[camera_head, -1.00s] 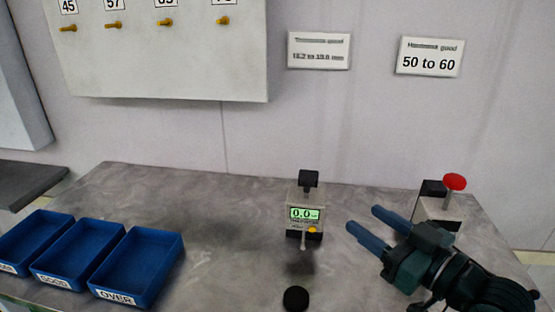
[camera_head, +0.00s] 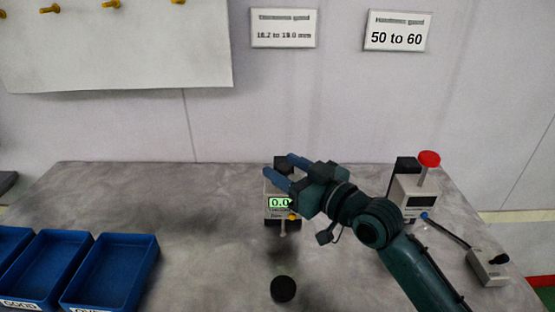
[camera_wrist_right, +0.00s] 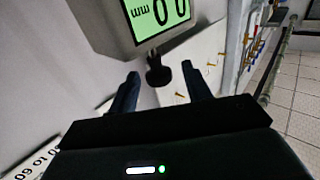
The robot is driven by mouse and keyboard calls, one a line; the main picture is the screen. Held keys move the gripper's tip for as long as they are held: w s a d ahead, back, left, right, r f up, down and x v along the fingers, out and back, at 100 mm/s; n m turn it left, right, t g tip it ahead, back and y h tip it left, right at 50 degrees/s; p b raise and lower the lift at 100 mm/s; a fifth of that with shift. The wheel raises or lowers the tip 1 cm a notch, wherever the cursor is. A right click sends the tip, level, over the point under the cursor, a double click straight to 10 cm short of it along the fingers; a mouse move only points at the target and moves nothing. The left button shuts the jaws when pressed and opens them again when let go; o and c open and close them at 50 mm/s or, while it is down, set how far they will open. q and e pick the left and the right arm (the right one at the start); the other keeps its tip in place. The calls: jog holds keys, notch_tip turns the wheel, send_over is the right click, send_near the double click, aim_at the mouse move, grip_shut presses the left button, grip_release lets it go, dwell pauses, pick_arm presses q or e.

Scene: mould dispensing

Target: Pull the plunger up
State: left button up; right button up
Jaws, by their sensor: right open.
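The thickness gauge (camera_head: 280,206) is a small light-grey box with a green lit display reading about 0.0. It stands on the table. Its black plunger cap (camera_head: 284,162) sticks up from the top. In the right wrist view, upside down, the cap (camera_wrist_right: 158,72) shows between the two fingers, with gaps on both sides. My right gripper (camera_head: 280,166) is open, with its blue fingers reaching in from the right around the cap's height. Whether a finger touches the cap cannot be told. My left gripper is not in view.
A black round disc (camera_head: 283,289) lies in front of the gauge. Blue bins (camera_head: 110,270) stand at the left. A second tester with a red knob (camera_head: 429,159) stands at the right, cabled to a small grey box (camera_head: 488,267). The middle-left of the table is clear.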

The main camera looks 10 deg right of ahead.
jog(key=shift+x, duration=1.35)
jog(key=shift+c, duration=0.3)
grip_shut()
